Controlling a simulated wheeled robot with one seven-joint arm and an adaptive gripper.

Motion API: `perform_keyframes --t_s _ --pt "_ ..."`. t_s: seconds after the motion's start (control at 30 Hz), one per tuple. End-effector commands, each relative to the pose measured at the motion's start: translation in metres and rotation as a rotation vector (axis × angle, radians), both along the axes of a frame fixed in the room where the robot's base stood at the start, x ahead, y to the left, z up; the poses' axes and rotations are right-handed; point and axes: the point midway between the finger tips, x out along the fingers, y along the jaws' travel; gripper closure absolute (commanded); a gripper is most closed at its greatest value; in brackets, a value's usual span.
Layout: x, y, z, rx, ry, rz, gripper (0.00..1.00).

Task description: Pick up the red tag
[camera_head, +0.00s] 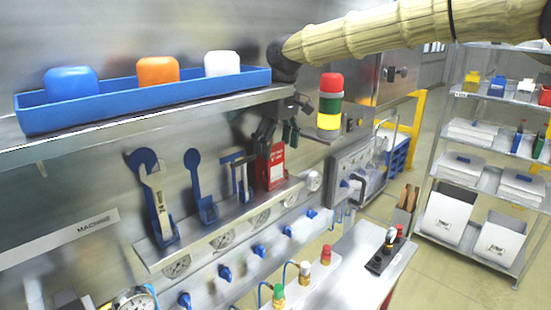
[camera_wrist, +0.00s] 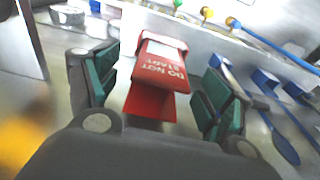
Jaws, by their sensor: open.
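The red tag (camera_head: 270,167) stands upright on the steel ledge of the machine, at the right of the hanging tools. In the wrist view the red tag (camera_wrist: 157,75) shows white lettering reading "DO NOT START" and a bent, folded shape. My gripper (camera_head: 277,133) is at the top of the tag in the head view. In the wrist view my gripper (camera_wrist: 158,88) is open, with one green-padded finger on each side of the tag and visible gaps to both. The tag's lower part is partly hidden in the wrist view.
A blue tray (camera_head: 150,108) with coloured blocks sits on the shelf above. A red-green-yellow signal light (camera_head: 330,103) stands close to the right of my gripper. Gauges and blue valves line the panel below.

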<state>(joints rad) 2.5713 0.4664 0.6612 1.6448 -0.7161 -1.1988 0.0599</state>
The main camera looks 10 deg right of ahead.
Motion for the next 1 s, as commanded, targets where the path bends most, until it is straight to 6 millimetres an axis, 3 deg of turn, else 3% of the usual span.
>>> perform_keyframes --t_s 0.4,0.43,0.67,1.0 --pt "0.0011 0.0009 -0.0133 0.000 -0.001 0.000 0.20" --pt "0.0011 0.0009 -0.0133 0.000 -0.001 0.000 0.21" --pt "0.0011 0.0010 -0.0133 0.001 -0.001 0.000 0.63" --pt "0.0011 0.0010 -0.0131 0.001 -0.001 0.000 0.65"
